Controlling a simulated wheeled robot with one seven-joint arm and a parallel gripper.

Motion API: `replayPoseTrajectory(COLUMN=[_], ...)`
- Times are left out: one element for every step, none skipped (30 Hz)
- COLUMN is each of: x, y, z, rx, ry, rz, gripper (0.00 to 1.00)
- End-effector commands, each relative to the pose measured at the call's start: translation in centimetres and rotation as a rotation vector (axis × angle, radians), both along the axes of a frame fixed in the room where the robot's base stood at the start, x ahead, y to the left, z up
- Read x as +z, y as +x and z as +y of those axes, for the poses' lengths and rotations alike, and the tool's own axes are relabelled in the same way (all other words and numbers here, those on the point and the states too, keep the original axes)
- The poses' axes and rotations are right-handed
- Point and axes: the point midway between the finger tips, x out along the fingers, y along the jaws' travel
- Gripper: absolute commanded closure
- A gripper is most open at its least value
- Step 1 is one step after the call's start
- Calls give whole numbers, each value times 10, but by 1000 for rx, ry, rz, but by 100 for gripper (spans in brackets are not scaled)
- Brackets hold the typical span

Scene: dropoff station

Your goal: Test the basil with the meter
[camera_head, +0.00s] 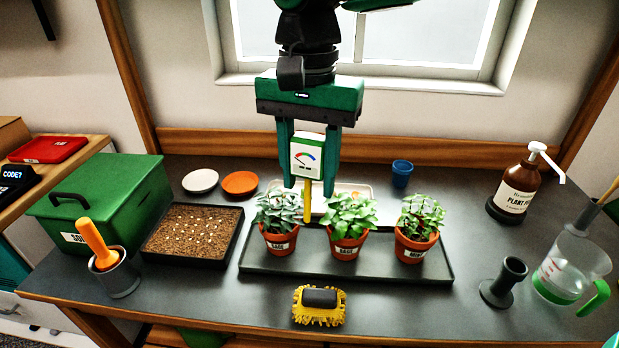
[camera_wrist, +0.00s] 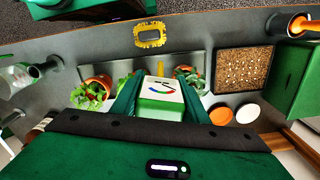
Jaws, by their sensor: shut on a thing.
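My gripper (camera_head: 309,186) is shut on the meter (camera_head: 306,158), a white and green box with a coloured dial and a yellow probe pointing down. The meter also shows in the wrist view (camera_wrist: 160,92). The probe (camera_head: 307,203) hangs between the left and middle plants, its lower end apart from both pots. The basil (camera_head: 349,216) is the middle plant in a terracotta pot, just right of the probe; its label is small. In the wrist view a finger hides part of it.
The sage (camera_head: 278,211) and mint (camera_head: 420,218) flank the basil on a dark tray (camera_head: 370,268). A pale tray (camera_head: 358,188) lies behind. A yellow brush (camera_head: 319,306) lies in front. A seed tray (camera_head: 192,256) is left; a brown pump bottle (camera_head: 516,188) and a jug (camera_head: 566,268) are right.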

Motion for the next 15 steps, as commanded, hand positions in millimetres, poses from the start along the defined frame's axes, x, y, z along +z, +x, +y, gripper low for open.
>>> replayPoseTrajectory(x=[3,4,7,8,10,12,13,15,17,18,20,22,23,25,27], y=[0,0,0,0,0,0,0,0,0,0,0,1,0,0,0], z=[0,0,0,0,0,0,0,0,0,0,0,0,0,0,0], rx=[0,0,0,0,0,0,0,0,0,0,0,0,0,-1,-1], ry=[1,2,2,2,2,1,1,1,2,2,2,2,2,2,1], rz=[-1,-2,-2,-2,-2,-1,-1,-1,-2,-2,-2,-2,-2,-1,0], gripper=[87,87,87,87,87,87,87,87,87,87,87,87,87,87,87])
